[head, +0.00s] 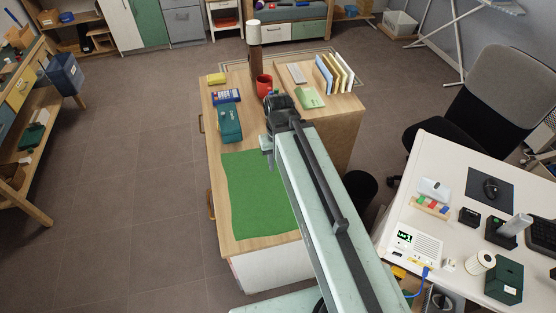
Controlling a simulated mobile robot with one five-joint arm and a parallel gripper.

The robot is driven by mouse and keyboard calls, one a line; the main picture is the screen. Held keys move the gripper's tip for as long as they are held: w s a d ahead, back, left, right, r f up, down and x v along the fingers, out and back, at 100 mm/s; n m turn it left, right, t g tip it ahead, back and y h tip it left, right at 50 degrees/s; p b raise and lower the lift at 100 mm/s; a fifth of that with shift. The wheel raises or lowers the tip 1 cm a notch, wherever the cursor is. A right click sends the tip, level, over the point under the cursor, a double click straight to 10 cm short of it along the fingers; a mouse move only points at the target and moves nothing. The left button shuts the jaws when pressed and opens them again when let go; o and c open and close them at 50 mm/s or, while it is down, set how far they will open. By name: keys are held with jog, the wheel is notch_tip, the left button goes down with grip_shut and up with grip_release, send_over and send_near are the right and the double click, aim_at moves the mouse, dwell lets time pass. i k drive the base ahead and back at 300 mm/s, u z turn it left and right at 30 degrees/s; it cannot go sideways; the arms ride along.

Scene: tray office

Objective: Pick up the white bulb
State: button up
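A small white object (448,265) that may be the white bulb lies on the white desk (405,205) at the right; it is too small to be sure. My arm reaches forward from the bottom of the head view over the wooden desk. My gripper (268,148) is at its far end, above the desk near the teal case (229,123), well away from the white desk. The arm hides part of the gripper, and I cannot see whether its fingers are apart. I see nothing held in it.
The wooden desk holds a green mat (258,192), a red mug (264,84) and upright books (334,74). On the white desk, a white clock (417,243), a white roll (480,262) and a dark green box (504,281) surround the small object. The left floor is clear.

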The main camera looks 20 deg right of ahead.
aim_at(453, 262)
jog(key=z, duration=0.05)
jog(key=k, duration=0.5)
jog(key=z, duration=2.05)
jog(key=k, duration=0.8)
jog(key=u, duration=0.1)
